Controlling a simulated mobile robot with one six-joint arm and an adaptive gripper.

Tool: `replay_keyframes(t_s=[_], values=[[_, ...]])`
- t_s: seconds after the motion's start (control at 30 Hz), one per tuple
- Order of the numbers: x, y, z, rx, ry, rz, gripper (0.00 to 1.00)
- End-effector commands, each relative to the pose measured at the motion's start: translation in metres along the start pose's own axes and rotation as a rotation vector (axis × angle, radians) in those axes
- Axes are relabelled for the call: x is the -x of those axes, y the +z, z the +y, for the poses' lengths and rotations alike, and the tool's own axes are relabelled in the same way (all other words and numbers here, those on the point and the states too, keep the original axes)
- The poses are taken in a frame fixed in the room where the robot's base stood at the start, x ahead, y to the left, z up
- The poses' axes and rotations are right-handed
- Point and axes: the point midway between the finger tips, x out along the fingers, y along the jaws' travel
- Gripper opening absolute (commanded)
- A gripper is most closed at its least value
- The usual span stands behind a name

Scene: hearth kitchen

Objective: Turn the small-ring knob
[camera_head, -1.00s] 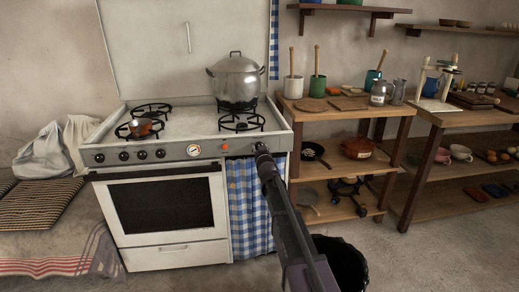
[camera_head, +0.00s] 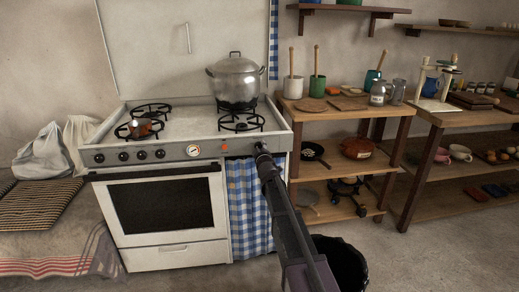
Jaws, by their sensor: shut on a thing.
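The white stove (camera_head: 180,248) has a grey front panel (camera_head: 208,151) with several black knobs (camera_head: 142,155) on its left part. A round dial (camera_head: 193,150) and a small orange part (camera_head: 224,147) sit further right on the panel. My gripper (camera_head: 262,148) is at the right end of this panel, shut on what appears to be the small-ring knob. The knob itself is hidden behind the gripper, so its angle cannot be told.
A lidded metal pot (camera_head: 236,80) stands on the back right burner, above my gripper. A blue checked curtain (camera_head: 248,205) hangs below the panel. A wooden shelf unit (camera_head: 345,116) stands close on the right. A black bin (camera_head: 342,262) is on the floor near my arm.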

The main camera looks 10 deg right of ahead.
Motion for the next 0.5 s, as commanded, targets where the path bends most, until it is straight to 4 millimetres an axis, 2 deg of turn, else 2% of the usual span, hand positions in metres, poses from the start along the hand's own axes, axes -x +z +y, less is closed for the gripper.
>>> replay_keyframes(t_s=[0.5], values=[[-0.0026, -0.0014, 0.0002, 0.066, 0.001, 0.005, 0.07]])
